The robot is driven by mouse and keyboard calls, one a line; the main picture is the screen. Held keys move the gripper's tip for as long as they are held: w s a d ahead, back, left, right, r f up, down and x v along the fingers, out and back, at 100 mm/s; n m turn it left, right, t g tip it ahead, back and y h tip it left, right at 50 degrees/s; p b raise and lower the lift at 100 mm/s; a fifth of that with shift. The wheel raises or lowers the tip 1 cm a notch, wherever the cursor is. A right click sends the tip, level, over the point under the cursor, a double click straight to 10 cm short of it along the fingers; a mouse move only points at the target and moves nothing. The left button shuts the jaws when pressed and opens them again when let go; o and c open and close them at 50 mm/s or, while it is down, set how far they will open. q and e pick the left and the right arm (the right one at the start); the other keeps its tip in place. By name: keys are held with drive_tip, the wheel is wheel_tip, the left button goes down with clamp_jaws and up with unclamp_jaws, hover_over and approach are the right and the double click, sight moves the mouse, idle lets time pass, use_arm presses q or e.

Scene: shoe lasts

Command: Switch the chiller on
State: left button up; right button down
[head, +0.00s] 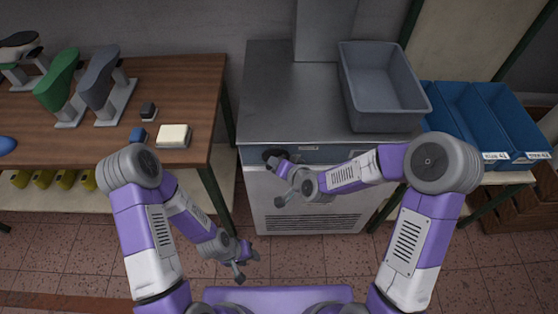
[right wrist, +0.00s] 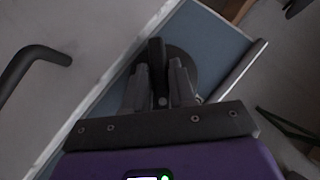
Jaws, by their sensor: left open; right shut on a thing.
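The chiller (head: 285,100) is a steel cabinet with a flat metal top, a blue-grey front strip and a vent grille low on its front. A dark round knob (head: 272,153) sits at the left end of that strip. The knob also shows in the right wrist view (right wrist: 157,55), a raised dark grip bar on a round disc. My right gripper (head: 275,163) is shut on the knob's bar, with one finger on each side. My left gripper (head: 245,257) is open and empty, low over the floor in front of the chiller's left side.
A grey bin (head: 380,85) stands on the chiller's top. Blue trays (head: 470,115) are at the right. A wooden bench (head: 190,85) at the left holds green and grey shoe lasts (head: 58,82) and a pale block (head: 174,135). A dark curved handle (right wrist: 30,65) shows in the right wrist view.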

drive_tip(key=shift+a+r+n+g+h+p, duration=0.15)
drive_tip(key=shift+n+h+p, duration=0.45)
drive_tip(key=shift+h+p, duration=0.9)
drive_tip(key=shift+a+f+n+g+h+p, duration=0.1)
drive_tip(key=shift+n+h+p, duration=0.55)
drive_tip(key=shift+p, duration=1.55)
drive_tip(key=shift+a+r+n+g+h+p, duration=0.15)
drive_tip(key=shift+n+h+p, duration=0.4)
drive_tip(key=shift+h+p, duration=0.95)
drive_tip(key=shift+f+y+p, duration=0.1)
drive_tip(key=shift+y+p, duration=0.25)
drive_tip(key=c, duration=1)
unclamp_jaws()
